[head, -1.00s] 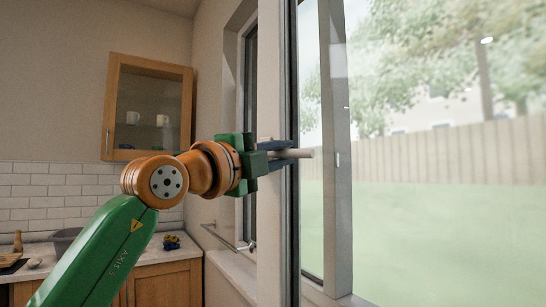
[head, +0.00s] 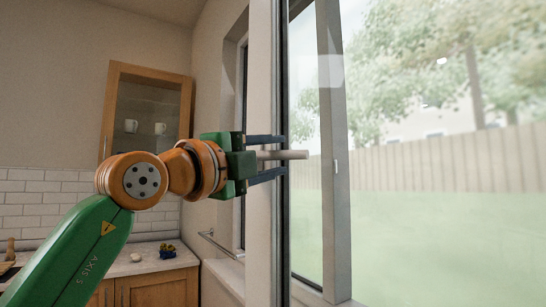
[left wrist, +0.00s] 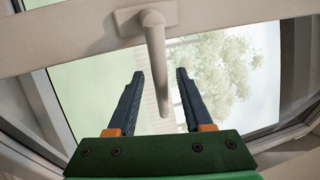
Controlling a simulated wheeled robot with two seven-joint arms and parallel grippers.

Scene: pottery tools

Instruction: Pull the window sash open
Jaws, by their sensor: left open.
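The window sash shows in the left wrist view as a pale rail (left wrist: 75,38) with glass beyond it. A pale bar-like handle (left wrist: 157,75) is mounted on the rail. That gripper is open, one finger above the handle and one below, with visible gaps. In the left wrist view, the handle's free end lies between the two dark fingers of the gripper (left wrist: 159,75). My right gripper is in neither view.
A wooden glass-fronted cabinet (head: 148,100) with white mugs hangs on the back wall. A counter (head: 140,264) stands below, with a small dark blue and yellow object (head: 167,251). A window stile (head: 334,150) stands to the right, with a fence and lawn outside.

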